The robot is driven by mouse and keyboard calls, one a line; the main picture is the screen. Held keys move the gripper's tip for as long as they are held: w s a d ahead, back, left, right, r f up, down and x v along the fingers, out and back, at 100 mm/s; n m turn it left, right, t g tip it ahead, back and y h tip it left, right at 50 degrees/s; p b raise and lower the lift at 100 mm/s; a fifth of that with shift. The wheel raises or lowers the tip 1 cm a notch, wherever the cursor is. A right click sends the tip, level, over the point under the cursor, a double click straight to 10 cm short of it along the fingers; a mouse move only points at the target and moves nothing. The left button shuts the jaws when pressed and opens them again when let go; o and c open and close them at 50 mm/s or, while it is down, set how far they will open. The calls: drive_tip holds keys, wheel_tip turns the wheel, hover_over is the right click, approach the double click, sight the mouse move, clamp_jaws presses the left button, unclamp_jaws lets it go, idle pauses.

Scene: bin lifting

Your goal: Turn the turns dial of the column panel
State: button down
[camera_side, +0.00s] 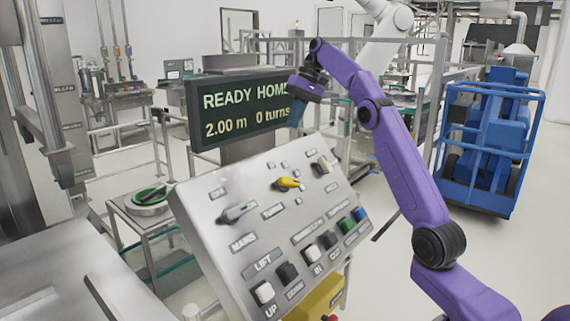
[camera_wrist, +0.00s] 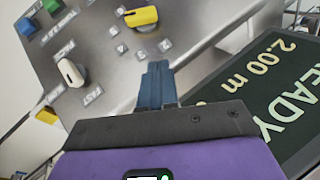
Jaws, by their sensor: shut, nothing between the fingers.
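The column panel (camera_side: 225,195) is a tilted grey metal box with knobs and buttons. The yellow knob (camera_side: 286,184), with small tags around it, looks like the turns dial; its label is too small to read surely. It also shows at the top of the wrist view (camera_wrist: 141,16), lying roughly level there. My gripper (camera_side: 296,116) is above the panel's upper edge, in front of the display's right end. In the wrist view its blue fingers (camera_wrist: 157,68) are together and empty, over the panel's edge, apart from the yellow knob.
The display (camera_side: 235,110) behind the panel reads READY HOME, 2.00 m, 0 turns. A cream knob (camera_side: 322,166) and a grey MAINS knob (camera_side: 236,212) flank the yellow one. Several buttons, including LIFT UP (camera_side: 264,293), line the lower panel. A blue cage truck (camera_side: 490,140) stands behind right.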

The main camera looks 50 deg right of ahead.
approach(280, 177)
drive_tip(key=w+f, duration=0.3)
drive_tip(key=shift+w+d+f, duration=0.15)
drive_tip(key=shift+w+d, duration=0.05)
drive_tip(key=shift+d, duration=0.05)
drive_tip(key=shift+s+a+f, duration=0.95)
drive_tip(key=shift+s+f, duration=0.1)
drive_tip(key=shift+f, duration=0.1)
